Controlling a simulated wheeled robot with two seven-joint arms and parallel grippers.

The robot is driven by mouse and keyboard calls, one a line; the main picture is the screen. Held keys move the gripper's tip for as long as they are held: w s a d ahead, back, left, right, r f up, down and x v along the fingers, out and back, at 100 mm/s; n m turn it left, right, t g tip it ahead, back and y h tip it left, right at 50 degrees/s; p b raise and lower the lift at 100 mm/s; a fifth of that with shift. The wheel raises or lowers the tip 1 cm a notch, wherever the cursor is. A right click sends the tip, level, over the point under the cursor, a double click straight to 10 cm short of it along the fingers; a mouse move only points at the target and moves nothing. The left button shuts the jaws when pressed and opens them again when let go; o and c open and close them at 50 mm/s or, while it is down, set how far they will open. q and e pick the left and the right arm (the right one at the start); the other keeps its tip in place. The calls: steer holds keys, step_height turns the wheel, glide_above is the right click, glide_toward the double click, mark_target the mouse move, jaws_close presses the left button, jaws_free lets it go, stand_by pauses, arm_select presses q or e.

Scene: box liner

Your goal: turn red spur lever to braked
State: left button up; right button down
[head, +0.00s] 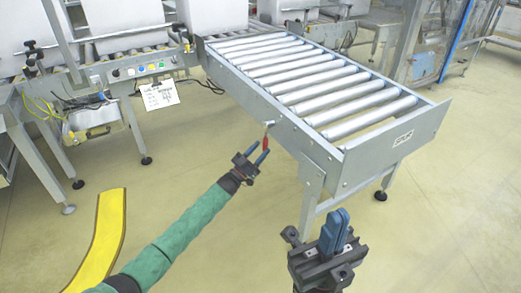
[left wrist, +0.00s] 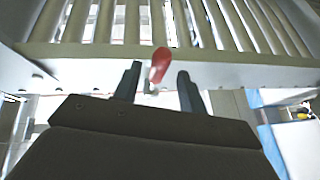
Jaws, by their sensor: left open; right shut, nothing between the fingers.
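The red spur lever (head: 266,142) is on the near side rail of the roller conveyor (head: 235,77), its red grip hanging down from a metal pivot. In the left wrist view, the red grip (left wrist: 160,62) shows between and slightly beyond the two fingertips. My left gripper (head: 259,151) is open, its blue fingers just below and beside the lever, not closed on it. It also shows in the left wrist view (left wrist: 160,80). Whether a finger touches the grip I cannot tell. My right gripper (head: 337,222) is shut and empty, at the lower right, away from the lever.
The conveyor's leg (head: 312,190) stands to the right of my left gripper. A control panel (head: 140,70) with coloured buttons and a paper sign (head: 160,94) are at the left. A yellow floor strip (head: 103,240) lies at lower left. The floor between is clear.

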arm_select(q)
steer(key=p+v, duration=0.1)
steer(key=v, duration=0.5)
steer(key=shift+s+a+f, duration=0.2)
steer(key=shift+s, duration=0.1)
